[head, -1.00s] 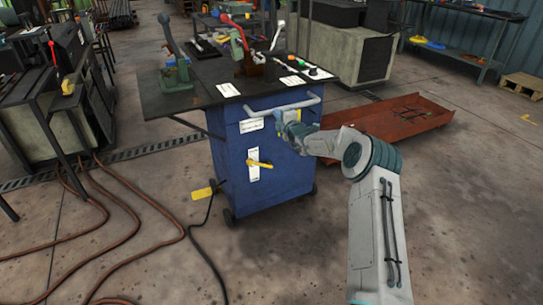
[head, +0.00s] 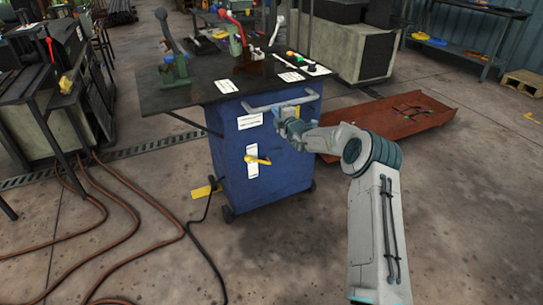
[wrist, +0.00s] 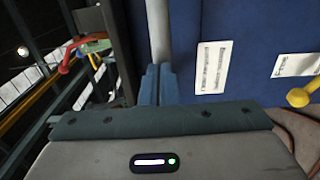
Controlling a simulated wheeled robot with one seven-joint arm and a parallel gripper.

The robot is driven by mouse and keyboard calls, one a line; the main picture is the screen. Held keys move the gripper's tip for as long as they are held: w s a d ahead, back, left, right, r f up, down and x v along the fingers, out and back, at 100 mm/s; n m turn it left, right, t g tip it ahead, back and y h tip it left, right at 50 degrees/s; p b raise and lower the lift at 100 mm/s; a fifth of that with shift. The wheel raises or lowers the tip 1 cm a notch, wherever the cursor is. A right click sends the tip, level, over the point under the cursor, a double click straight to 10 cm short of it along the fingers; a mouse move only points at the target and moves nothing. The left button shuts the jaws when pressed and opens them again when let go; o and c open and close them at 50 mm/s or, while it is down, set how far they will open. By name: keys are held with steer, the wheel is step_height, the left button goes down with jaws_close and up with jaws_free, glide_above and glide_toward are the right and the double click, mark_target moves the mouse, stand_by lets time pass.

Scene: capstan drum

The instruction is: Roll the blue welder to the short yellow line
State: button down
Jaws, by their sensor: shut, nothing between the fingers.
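The blue welder (head: 270,172) is a blue cabinet on small wheels under a dark top, with a yellow knob on its front. A grey bar handle (head: 284,104) runs along its upper front edge.
A low rusty red tray (head: 395,130) lies on the floor right behind the welder. Brown hoses (head: 125,225) and the black cable (head: 208,255) lie at the left. A cluttered rack (head: 50,100) stands at far left.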

steer(key=p+v, duration=0.1)
steer(key=v, duration=0.7)
stand_by(0.4)
steer(key=shift+f, duration=0.15)
